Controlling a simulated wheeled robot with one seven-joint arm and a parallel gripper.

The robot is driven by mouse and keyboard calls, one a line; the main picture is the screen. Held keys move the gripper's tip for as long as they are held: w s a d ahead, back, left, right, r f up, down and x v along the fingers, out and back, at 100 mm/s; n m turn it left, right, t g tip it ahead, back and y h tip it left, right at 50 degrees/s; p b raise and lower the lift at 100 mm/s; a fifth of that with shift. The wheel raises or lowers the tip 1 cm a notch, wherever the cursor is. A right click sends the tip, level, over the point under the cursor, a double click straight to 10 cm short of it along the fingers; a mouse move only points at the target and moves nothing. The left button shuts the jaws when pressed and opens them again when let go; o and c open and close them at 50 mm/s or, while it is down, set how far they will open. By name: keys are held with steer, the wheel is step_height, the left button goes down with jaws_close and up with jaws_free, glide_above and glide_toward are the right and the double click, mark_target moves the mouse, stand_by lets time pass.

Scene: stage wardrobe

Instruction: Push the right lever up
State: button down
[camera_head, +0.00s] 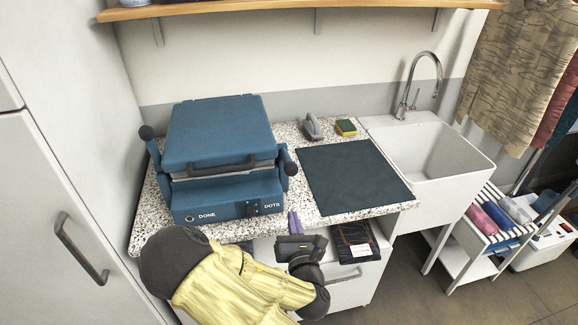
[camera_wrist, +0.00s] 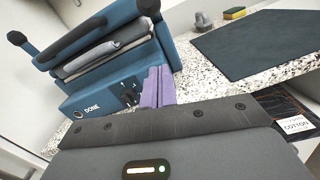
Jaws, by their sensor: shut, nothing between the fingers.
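A blue press (camera_head: 220,135) stands on the speckled counter, with a dark handle across its lid's front edge. A black-knobbed lever is on each side: the left lever (camera_head: 147,133) and the right lever (camera_head: 290,168). The right lever's knob also shows at the top of the wrist view (camera_wrist: 150,9). The front panel reads DONE and DOTS, with small dark controls (camera_wrist: 129,94) beside the lettering. My gripper (camera_head: 294,215) is shut and empty, its purple fingers (camera_wrist: 157,80) near the press's front right corner, below and apart from the right lever's knob.
A dark mat (camera_head: 355,175) lies right of the press, with a grey iron-like object (camera_head: 312,127) and a sponge (camera_head: 346,127) behind it. A white sink (camera_head: 440,150) is further right. A wooden shelf (camera_head: 300,10) hangs above. A white cabinet (camera_head: 45,190) stands at left.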

mark_target(286, 159)
stand_by(0.3)
steer(key=w+a+r+p, duration=0.1)
steer(key=w+r, duration=0.1)
steer(key=w, duration=0.3)
steer(key=w+r+p, duration=0.2)
steer(key=w, duration=0.3)
steer(key=shift+w+a+r, duration=0.25)
steer(key=shift+w+a, duration=0.1)
steer(key=shift+a, duration=0.05)
steer(key=shift+r+p, duration=0.1)
steer(key=shift+p, duration=0.25)
